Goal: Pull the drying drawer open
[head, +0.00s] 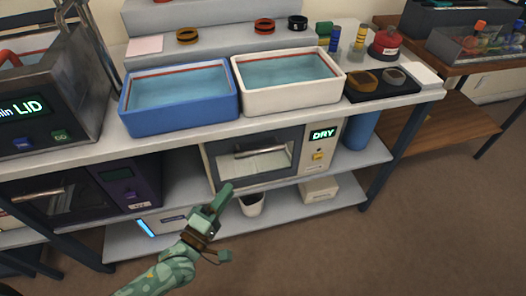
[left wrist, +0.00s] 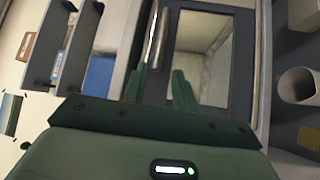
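The drying drawer (head: 318,160) is a cream unit with a lit DRY display, under the worktop. Its front has a dark-framed window and a horizontal metal bar handle (head: 260,150); the front looks shut. My left gripper (head: 222,194) is in front of the unit, below and left of the handle in the head view. In the left wrist view the two green fingers (left wrist: 163,82) stand apart with nothing held. The handle (left wrist: 165,40) shows ahead of the gap between them; I cannot tell whether either finger touches it. My right gripper is in neither view.
A blue tub (head: 180,88) and a white tub (head: 288,80) of liquid stand on the worktop above. A dark oven-like unit (head: 80,193) is to the left. A white cup (head: 252,205) and a small box (head: 319,190) sit on the lower shelf. The floor in front is clear.

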